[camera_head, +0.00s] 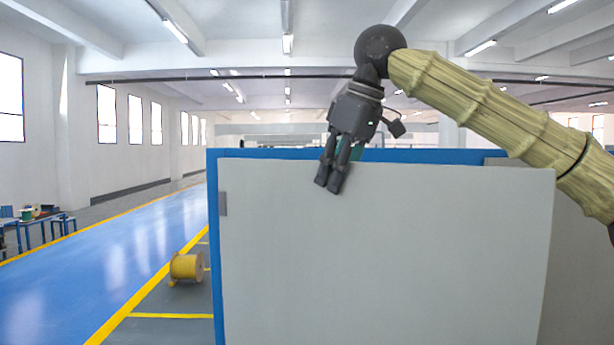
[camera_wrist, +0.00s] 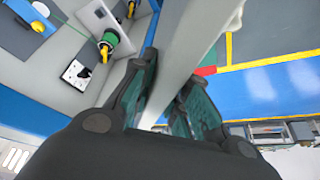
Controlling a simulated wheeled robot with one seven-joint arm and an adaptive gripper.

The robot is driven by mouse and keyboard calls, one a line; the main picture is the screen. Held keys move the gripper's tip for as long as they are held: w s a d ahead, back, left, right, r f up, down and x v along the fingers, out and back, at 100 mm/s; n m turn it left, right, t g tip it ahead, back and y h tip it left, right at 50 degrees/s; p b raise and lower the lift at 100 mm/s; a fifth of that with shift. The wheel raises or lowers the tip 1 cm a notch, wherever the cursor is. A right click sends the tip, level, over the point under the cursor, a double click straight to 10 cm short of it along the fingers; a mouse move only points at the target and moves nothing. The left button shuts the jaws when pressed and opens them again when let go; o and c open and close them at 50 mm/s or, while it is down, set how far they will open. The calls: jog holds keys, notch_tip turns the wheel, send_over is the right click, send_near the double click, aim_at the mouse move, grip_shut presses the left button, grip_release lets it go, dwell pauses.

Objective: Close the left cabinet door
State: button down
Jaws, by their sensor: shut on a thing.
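The left cabinet door (camera_head: 400,260) is a large light grey panel filling the lower middle of the head view, in front of the cabinet's blue frame (camera_head: 213,260). In the wrist view the door (camera_wrist: 185,60) runs as a pale strip between my two fingers, with the cabinet interior (camera_wrist: 75,45) exposed to its left, so the door stands open. My gripper (camera_head: 329,186) reaches down over the door's top edge and is shut on it. In the head view part of the fingers is hidden behind one another.
Inside the cabinet are a green-and-yellow part (camera_wrist: 112,43) and a white gauge-like box (camera_wrist: 76,74). A yellow cable spool (camera_head: 187,267) stands on the floor left of the cabinet. A blue walkway (camera_head: 150,245) with yellow lines is clear; blue tables (camera_head: 40,228) stand far left.

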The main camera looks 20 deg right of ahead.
jog(key=shift+w+d, duration=0.25)
jog(key=shift+d, duration=0.25)
jog(key=c, duration=1.4)
grip_release()
jog(key=v, duration=1.2)
jog(key=shift+w+d, duration=0.1)
jog(key=shift+c, duration=0.3)
